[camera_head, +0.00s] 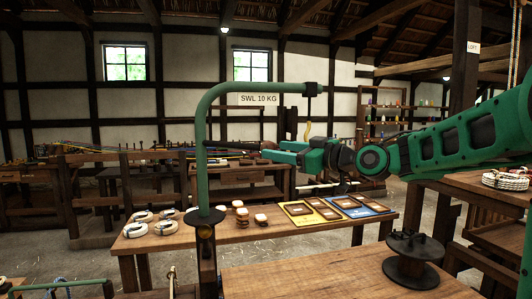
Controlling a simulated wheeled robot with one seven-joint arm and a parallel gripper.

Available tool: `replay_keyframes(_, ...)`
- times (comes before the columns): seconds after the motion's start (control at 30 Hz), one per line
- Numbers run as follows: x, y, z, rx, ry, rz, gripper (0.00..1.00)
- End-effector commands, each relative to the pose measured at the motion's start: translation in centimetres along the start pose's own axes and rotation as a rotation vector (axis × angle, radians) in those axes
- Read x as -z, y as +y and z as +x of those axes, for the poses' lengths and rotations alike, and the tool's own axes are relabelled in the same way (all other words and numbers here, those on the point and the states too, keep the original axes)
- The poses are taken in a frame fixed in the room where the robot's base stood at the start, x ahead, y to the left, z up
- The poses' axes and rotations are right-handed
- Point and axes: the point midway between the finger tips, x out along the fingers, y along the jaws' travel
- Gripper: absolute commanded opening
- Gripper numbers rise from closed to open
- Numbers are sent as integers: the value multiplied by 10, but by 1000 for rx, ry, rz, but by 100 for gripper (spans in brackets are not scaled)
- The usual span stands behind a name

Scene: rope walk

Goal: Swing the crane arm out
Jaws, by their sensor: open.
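The crane arm (203,140) is a green bent tube that rises from a dark post (207,240) and curves over to the right. A white sign reading SWL 10 KG (258,99) hangs below its horizontal part. At its right end is a dark block (311,89) with a yellowish hook (308,131) below it. My green gripper (266,150) reaches in from the right, under the sign, with its fingers pointing left.
A wooden table (330,231) behind the crane holds rope coils (142,215), small round pieces (242,215), and yellow and blue boards (361,207). A dark spool (411,258) stands on the nearer bench (310,280). More rope lies on a right shelf (507,180).

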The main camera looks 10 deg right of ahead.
Motion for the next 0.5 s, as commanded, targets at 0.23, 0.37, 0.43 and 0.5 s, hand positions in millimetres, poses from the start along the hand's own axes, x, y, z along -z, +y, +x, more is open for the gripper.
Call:
replay_keyframes(0.23,0,-1,37,3,-1,0,53)
replay_keyframes(0.37,0,0,46,1,0,1,53)
replay_keyframes(0.43,0,0,49,0,0,1,53)
replay_keyframes(0.5,0,0,50,0,0,1,53)
